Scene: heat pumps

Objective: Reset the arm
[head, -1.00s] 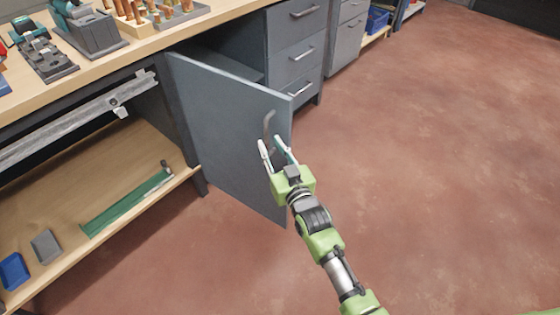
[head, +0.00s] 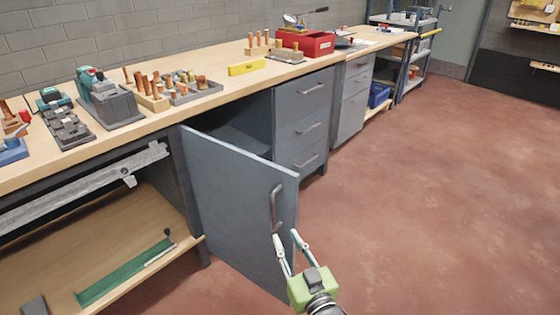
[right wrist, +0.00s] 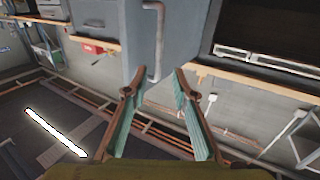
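My right gripper (head: 286,240) is open and empty in the head view, just below the handle of the open cabinet door. The grey-blue door (head: 232,205) stands swung out from the workbench, with a dark curved handle (head: 276,208) near its free edge. In the right wrist view the open fingers (right wrist: 155,90) point toward the door (right wrist: 178,25) and its handle (right wrist: 155,45), with nothing between them. The handle looks apart from the fingers. My left gripper is not in view.
Drawers (head: 303,120) stand right of the open cabinet. A lower shelf (head: 60,265) is at the left. The red-brown floor (head: 430,190) at the right is clear.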

